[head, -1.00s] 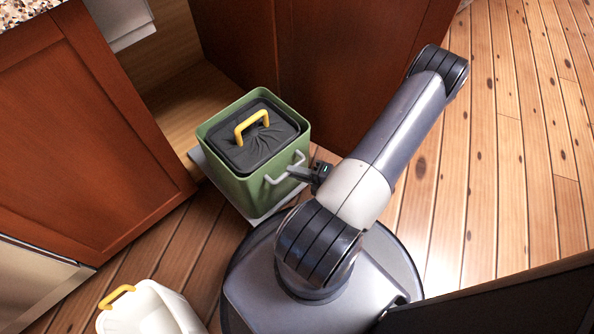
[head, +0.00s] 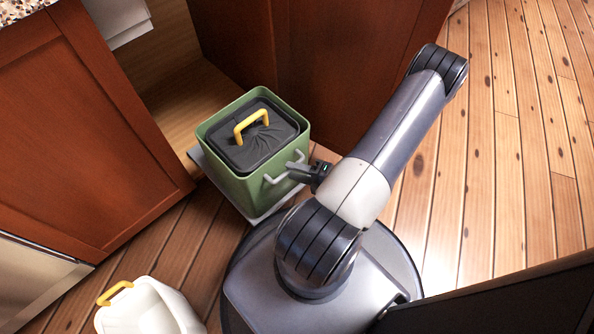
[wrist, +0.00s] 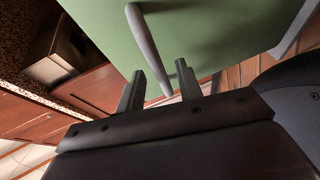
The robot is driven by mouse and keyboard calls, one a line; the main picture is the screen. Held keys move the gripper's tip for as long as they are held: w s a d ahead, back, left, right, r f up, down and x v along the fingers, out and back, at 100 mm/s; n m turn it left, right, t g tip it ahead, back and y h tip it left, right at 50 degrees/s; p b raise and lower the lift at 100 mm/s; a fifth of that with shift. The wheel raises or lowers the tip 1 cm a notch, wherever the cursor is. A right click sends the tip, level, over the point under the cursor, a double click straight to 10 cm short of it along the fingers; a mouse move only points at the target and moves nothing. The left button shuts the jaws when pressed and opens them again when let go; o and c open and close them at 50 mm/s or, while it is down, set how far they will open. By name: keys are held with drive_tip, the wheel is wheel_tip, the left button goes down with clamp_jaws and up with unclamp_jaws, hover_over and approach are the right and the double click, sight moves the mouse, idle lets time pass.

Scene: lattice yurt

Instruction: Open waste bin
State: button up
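The waste bin (head: 225,180) is a green box with a dark lid or liner and a yellow top handle (head: 250,124). It stands on a pale slide plate, out from the cabinet opening. A light grey handle (head: 275,181) is on its side facing me. My gripper (head: 293,171) is at this handle. In the wrist view my gripper (wrist: 160,84) has its two fingers apart, with the grey handle (wrist: 146,40) running down between them. I cannot tell whether a finger touches it. The green wall (wrist: 220,30) fills the upper part there.
Red-brown cabinets stand left (head: 80,140) and behind (head: 320,60) the bin. A white container with a yellow handle (head: 150,310) is on the floor at the lower left, beside my base. Wooden floor (head: 510,180) is clear on the right.

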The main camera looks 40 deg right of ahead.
drive_tip(key=p+v, duration=0.2)
drive_tip(key=v, duration=0.8)
drive_tip(key=shift+s+d+r+p, duration=0.15)
drive_tip(key=shift+s+r+p, duration=0.05)
drive_tip(key=shift+s+p, duration=0.15)
idle(0.4)
drive_tip(key=b+x, duration=0.2)
drive_tip(key=x, duration=0.9)
drive_tip(key=shift+b, duration=0.4)
drive_tip(key=shift+f, duration=0.1)
